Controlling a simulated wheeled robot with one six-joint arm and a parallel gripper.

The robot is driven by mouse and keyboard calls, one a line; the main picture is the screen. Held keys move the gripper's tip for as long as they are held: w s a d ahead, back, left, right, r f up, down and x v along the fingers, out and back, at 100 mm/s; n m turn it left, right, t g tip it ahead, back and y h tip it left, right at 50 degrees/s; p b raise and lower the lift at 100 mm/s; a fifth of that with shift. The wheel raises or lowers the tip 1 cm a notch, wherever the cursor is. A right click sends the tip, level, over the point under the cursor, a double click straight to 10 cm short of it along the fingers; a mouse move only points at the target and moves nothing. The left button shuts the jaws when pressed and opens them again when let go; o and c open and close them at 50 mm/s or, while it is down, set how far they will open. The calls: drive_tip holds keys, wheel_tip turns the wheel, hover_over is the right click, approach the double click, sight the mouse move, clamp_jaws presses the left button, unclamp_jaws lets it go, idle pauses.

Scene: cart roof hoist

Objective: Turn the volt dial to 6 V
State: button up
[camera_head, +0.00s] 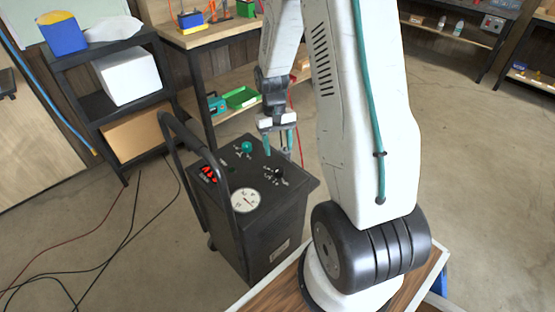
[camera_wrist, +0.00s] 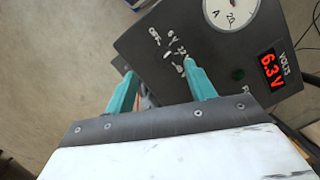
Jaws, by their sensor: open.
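The black cart (camera_head: 262,237) stands in the middle of the head view. Its volt dial (camera_head: 277,173) is a small black knob with white markings around it. In the wrist view the dial (camera_wrist: 167,56) is dark on dark, with a short white mark near the OFF, 6 V and 12 labels; I cannot tell exactly where it points. The red VOLTS display (camera_wrist: 270,69) reads 6.3 V. My gripper (camera_head: 279,151) is open and empty above the far part of the panel, apart from the dial. Its two teal fingers (camera_wrist: 159,67) are spread near the dial in the wrist view.
A round white gauge (camera_head: 245,200), a green knob (camera_head: 246,147) and the cart's bent black handle (camera_head: 196,141) are close by. A dark shelf (camera_head: 98,107) and a workbench (camera_head: 188,41) stand behind. Cables lie on the floor at left; open floor lies at right.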

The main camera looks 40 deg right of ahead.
sight(279, 169)
drive_tip(key=shift+s+a+f+m+t+h, duration=0.15)
drive_tip(key=shift+s+a+m+t, duration=0.05)
drive_tip(key=shift+s+m+t, duration=0.25)
drive_tip(key=shift+s+a+f+m+t+h, duration=0.15)
drive_tip(key=shift+s+m+t, duration=0.2)
drive_tip(key=shift+t, duration=0.1)
drive_tip(key=shift+f+t, duration=0.25)
drive_tip(key=shift+t, duration=0.05)
drive_tip(key=shift+w+d+f+m, duration=0.1)
drive_tip(key=shift+w+f+m, duration=0.15)
drive_tip(key=shift+w+m, duration=0.05)
wheel_tip(279, 169, down, 7)
drive_tip(key=shift+f, duration=0.2)
drive_tip(key=c, duration=1)
